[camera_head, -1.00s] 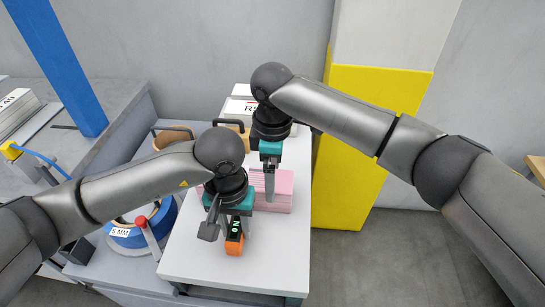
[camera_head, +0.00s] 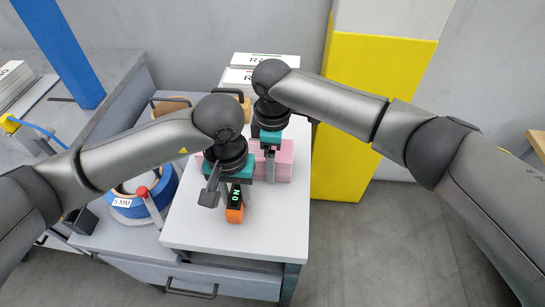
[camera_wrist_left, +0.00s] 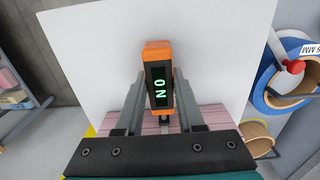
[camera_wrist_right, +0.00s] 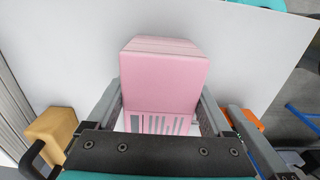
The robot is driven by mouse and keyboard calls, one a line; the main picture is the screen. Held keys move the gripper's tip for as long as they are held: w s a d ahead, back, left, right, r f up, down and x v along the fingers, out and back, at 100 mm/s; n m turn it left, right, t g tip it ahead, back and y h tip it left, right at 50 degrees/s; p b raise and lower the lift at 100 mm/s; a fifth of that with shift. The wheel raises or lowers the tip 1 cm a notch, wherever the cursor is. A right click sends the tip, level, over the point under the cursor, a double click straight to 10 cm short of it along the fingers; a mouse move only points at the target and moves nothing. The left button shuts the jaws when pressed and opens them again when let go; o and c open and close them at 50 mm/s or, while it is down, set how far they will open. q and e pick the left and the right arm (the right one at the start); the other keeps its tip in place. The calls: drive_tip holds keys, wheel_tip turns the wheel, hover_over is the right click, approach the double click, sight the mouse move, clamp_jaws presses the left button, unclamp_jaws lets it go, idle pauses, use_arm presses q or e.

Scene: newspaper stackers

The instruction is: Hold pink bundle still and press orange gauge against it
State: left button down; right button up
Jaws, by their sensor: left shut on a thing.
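The pink bundle (camera_head: 285,160) is a neat stack lying on the white tabletop (camera_head: 200,235). My right gripper (camera_head: 270,158) is over it, pointing down. In the right wrist view the bundle (camera_wrist_right: 163,85) shows between the two fingers; I cannot tell whether both touch it. My left gripper (camera_head: 234,186) is shut on the orange gauge (camera_head: 235,214), which has a dark display with green letters. The gauge (camera_wrist_left: 158,60) is in front of the bundle, on its near left side. The gap between them is largely hidden by the left gripper.
A blue tape roll (camera_head: 130,208) and a red-tipped lever (camera_head: 142,192) stand left of the tabletop. A yellow pillar (camera_head: 350,180) rises at the right. The front of the tabletop is bare.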

clamp_jaws()
idle(0.3)
idle(0.7)
use_arm(q)
drive_tip(key=shift+w, duration=0.35)
drive_tip(key=shift+w, duration=0.3)
use_arm(e)
drive_tip(key=shift+s+a, duration=0.1)
drive_tip(key=shift+s, duration=0.05)
idle(0.6)
use_arm(q)
drive_tip(key=shift+s, duration=2)
drive_tip(key=shift+r, duration=3.5)
use_arm(e)
drive_tip(key=shift+w, duration=0.2)
